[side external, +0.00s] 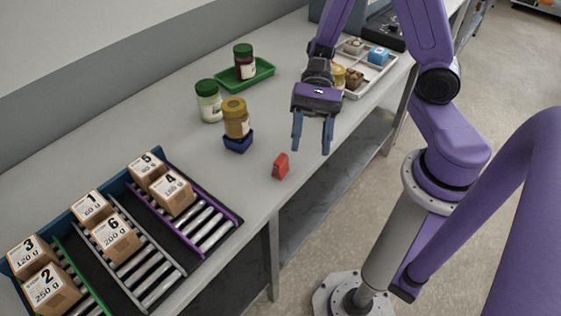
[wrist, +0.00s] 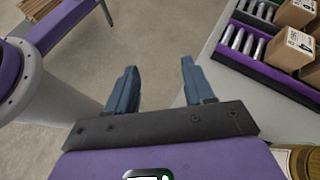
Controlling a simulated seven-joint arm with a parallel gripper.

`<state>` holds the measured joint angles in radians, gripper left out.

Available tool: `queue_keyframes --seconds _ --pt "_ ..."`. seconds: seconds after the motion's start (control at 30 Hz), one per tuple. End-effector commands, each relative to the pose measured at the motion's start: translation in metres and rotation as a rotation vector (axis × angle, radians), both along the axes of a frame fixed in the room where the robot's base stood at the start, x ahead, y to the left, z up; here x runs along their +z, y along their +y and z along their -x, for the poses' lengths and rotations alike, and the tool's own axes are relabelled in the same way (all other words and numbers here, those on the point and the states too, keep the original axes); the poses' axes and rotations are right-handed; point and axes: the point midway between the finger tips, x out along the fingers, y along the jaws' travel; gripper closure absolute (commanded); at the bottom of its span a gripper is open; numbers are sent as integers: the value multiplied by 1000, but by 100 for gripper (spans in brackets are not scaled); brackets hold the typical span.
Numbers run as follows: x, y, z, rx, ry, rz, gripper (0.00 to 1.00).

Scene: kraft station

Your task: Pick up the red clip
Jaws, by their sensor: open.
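The red clip (side external: 281,166) is a small red block-like piece on the grey bench, near its front edge, in the side external view. My gripper (side external: 312,150) is open and empty, with blue fingers pointing down. It is above the bench's front edge, up and to the right of the clip in that view, and apart from it. In the wrist view my gripper (wrist: 155,85) shows open fingers with only floor between them. I cannot make out the red clip in the wrist view.
A jar with a yellow lid (side external: 235,118) stands in a blue holder (side external: 238,142). A green-lidded jar (side external: 208,101) and a green tray (side external: 244,76) are behind. Roller lanes with numbered boxes (side external: 110,237) are at left. A pale tray (side external: 384,69) is at the back right.

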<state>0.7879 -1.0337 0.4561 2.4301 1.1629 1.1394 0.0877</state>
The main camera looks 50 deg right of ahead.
Motion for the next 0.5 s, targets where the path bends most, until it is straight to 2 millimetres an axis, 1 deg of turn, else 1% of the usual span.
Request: queue_keyframes --seconds 0.03,0.1,0.2,0.33,0.5 --pt "-5 -1 -16 -114 57 -13 48" --pt "-10 -4 -35 -243 115 -30 48" --pt "-15 -8 -56 -374 169 -51 48" --pt "-20 -12 -68 -452 199 -62 48" --pt "-33 -12 -69 -460 204 -64 48"
